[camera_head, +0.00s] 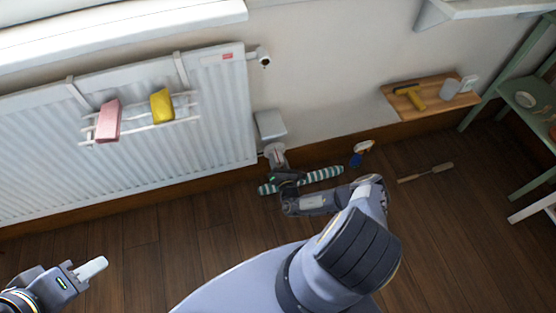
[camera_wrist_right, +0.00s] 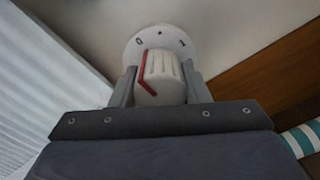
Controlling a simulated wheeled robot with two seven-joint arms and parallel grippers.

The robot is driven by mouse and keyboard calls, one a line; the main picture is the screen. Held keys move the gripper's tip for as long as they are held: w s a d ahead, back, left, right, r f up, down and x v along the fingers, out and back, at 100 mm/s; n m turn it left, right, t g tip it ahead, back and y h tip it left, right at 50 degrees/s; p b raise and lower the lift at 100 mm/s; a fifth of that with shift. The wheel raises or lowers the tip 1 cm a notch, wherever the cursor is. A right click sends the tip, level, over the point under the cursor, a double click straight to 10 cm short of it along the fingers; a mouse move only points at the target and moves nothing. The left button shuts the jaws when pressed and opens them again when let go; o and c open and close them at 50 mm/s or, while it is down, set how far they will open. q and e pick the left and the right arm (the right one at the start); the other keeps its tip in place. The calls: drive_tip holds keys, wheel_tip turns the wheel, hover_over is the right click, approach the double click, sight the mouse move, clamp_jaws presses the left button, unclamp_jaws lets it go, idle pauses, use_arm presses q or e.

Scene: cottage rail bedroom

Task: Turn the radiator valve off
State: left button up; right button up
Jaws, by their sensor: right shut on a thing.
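The white radiator valve knob (camera_wrist_right: 160,78) is in the right wrist view, with a red marker along its left side. Behind it is a round white dial (camera_wrist_right: 178,42) with a 0 mark at its upper left and other marks to the right. The upper end of the red marker lies close to the 0. My right gripper (camera_wrist_right: 161,85) is shut on the knob, one finger on each side.
The white radiator (camera_head: 215,120) carries a rack with a pink cloth (camera_head: 107,121) and a yellow cloth (camera_head: 162,105). A striped roll (camera_head: 322,176) lies on the floor beside my right gripper. A wooden shelf (camera_head: 440,88) holds a yellow tool. Floor at left is clear.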

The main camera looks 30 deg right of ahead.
sight(280, 165)
drive_tip(key=o, duration=1)
drive_tip(key=p+v, duration=0.1)
drive_tip(key=v, duration=0.7)
drive_tip(key=shift+d+p, duration=0.1)
drive_tip(key=shift+p, duration=0.2)
